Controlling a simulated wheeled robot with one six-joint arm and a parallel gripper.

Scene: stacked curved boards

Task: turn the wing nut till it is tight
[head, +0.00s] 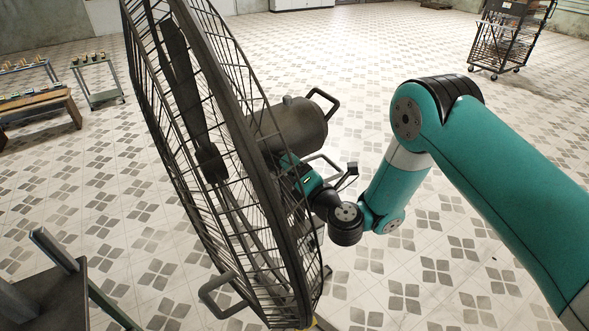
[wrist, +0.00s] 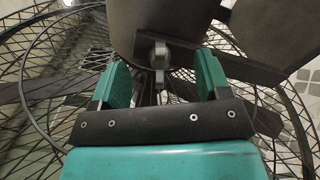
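A large black caged fan (head: 205,150) stands in front of me, with its dark motor housing (head: 300,125) on the right side. In the wrist view a small grey wing nut (wrist: 159,52) shows just under the housing (wrist: 185,22). My gripper (wrist: 161,64) has its two teal fingers apart, one on each side of the wing nut, with a gap to each. How deep the nut sits between them I cannot tell. In the head view my gripper (head: 297,170) is behind the cage, below the housing, and the wing nut is hidden.
The fan cage's wires and rim (wrist: 290,110) lie close around my gripper. A handle (head: 322,100) sticks out from the housing. A bench (head: 40,105) and small table (head: 97,85) stand at the left, a wheeled rack (head: 507,35) at the back right. The tiled floor between is clear.

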